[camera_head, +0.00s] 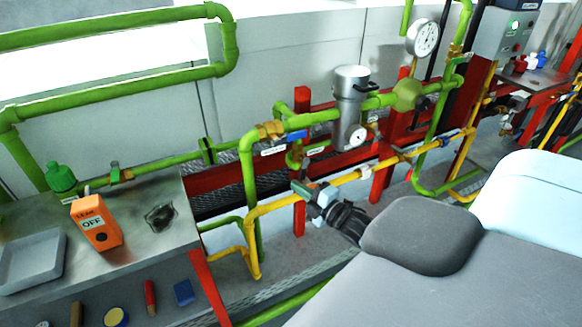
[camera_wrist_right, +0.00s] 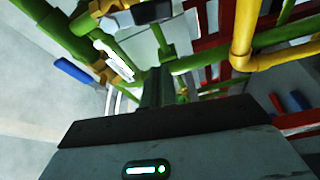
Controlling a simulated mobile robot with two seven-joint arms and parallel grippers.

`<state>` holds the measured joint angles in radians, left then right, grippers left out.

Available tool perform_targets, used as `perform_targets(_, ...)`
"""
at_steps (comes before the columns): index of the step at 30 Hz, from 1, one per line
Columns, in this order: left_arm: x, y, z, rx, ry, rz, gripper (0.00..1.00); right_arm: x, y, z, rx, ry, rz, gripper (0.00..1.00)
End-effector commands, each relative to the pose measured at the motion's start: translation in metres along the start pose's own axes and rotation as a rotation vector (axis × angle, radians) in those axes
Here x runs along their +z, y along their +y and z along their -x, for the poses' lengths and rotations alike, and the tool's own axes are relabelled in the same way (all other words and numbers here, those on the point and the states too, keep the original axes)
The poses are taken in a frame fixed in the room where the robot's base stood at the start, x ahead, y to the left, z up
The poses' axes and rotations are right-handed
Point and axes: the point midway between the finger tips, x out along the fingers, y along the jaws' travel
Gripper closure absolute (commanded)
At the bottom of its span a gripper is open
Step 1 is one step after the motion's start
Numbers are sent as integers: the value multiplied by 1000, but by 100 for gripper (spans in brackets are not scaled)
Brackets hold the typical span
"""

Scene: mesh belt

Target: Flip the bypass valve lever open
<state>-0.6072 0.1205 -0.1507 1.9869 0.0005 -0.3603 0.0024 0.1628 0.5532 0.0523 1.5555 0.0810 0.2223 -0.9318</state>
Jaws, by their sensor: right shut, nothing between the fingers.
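A blue lever (camera_head: 296,136) sits on a brass valve (camera_head: 270,131) in the upper green pipe, with a white label (camera_head: 273,151) below it. Another blue lever (camera_head: 367,171) is on the yellow pipe. The label text is too small to read, so I cannot tell which lever is the bypass. My right gripper (camera_head: 303,188) is shut and empty, in front of the pipes and below the first lever, apart from it in the picture. In the right wrist view its fingers (camera_wrist_right: 157,88) are together; a blue lever (camera_wrist_right: 76,72) shows at the left. My left gripper is out of view.
A metal bench (camera_head: 150,252) at left holds an orange OFF box (camera_head: 95,222) and a grey tray (camera_head: 32,262). A silver filter housing (camera_head: 350,105) and a gauge (camera_head: 422,38) stand among the pipes. Red posts (camera_head: 302,100) and yellow pipe (camera_head: 290,205) crowd around the gripper.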

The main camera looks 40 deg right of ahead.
Motion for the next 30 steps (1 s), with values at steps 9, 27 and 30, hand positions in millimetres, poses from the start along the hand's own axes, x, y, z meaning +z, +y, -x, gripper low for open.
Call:
perform_targets(9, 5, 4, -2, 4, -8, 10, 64, 0, -3, 47, -3, 0, 0, 100)
perform_targets(27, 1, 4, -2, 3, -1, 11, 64, 0, -2, 58, 1, 1, 1, 100)
perform_targets(30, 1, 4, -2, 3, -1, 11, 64, 0, -2, 58, 1, 1, 1, 100)
